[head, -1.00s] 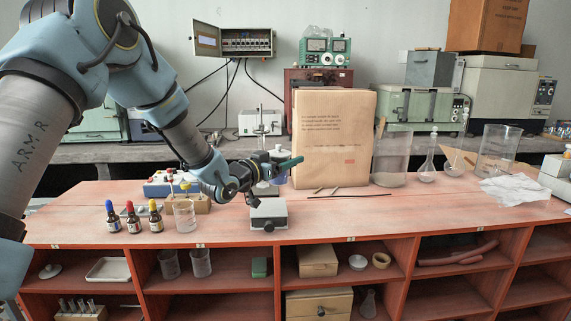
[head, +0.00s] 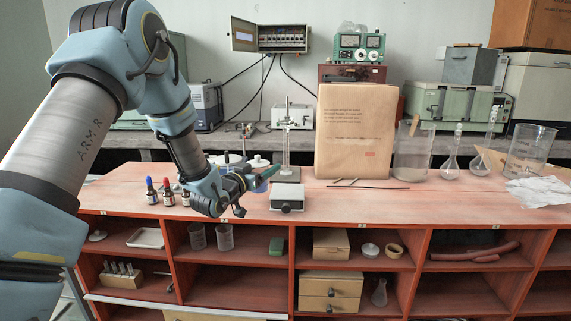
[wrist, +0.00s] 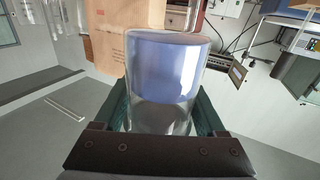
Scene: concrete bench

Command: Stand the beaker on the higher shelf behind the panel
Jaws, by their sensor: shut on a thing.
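My gripper (head: 262,178) has dark green fingers and is held above the bench top, left of the brown paper package. In the wrist view it is shut on a clear glass beaker (wrist: 165,75), whose side looks bluish. The fingers lie on both sides of it. In the head view the beaker is hard to make out among the fingers. The wooden bench has an upper shelf row (head: 237,262) and a lower shelf row (head: 225,292), open at the front. No separate panel can be clearly told; the tall brown package (head: 355,130) stands upright on the bench.
Dropper bottles (head: 151,191) and a small grey box (head: 287,197) stand near my arm. A stand (head: 287,160), large beakers (head: 413,152) and flasks (head: 451,160) stand behind.

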